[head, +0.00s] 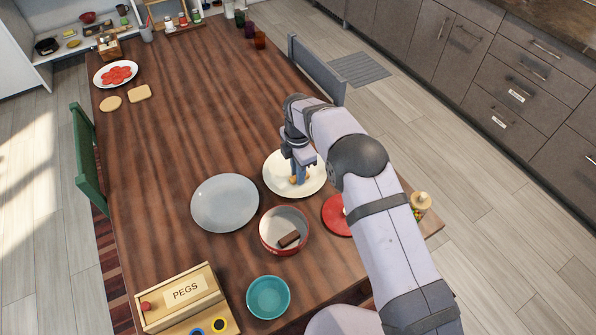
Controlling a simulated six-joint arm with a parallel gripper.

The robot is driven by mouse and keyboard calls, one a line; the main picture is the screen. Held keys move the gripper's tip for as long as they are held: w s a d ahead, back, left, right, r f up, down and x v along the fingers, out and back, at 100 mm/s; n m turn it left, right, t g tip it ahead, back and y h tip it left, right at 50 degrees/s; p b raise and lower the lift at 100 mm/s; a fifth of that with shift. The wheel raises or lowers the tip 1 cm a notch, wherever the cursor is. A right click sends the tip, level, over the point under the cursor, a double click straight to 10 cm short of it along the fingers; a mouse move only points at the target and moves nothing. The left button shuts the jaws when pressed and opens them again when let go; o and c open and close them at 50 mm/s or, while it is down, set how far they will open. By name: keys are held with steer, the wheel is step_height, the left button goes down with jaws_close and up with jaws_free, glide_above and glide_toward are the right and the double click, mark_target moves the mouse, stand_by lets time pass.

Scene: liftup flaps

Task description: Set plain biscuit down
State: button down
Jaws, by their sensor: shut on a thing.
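My gripper (299,174) is over the cream plate (273,182), fingers pointing down. It is shut on a small tan piece, the plain biscuit (293,180), mostly hidden by the fingers. The biscuit is low over the plate; I cannot tell whether it touches the surface. My arm covers the plate's right edge.
A grey-blue plate (225,203) lies to the left. A red-sided bowl (268,243) holds a brown bar (289,239). A red lid (334,217), teal bowl (268,297) and pegs box (185,291) are nearby. The table's middle is clear.

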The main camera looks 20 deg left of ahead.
steer(key=shift+f, duration=0.1)
steer(key=c, duration=2)
jaws_free()
steer(key=shift+c, duration=0.2)
steer(key=o, duration=0.4)
step_height(320, 180, up, 12)
steer(key=b, duration=0.2)
steer(key=shift+b, duration=0.3)
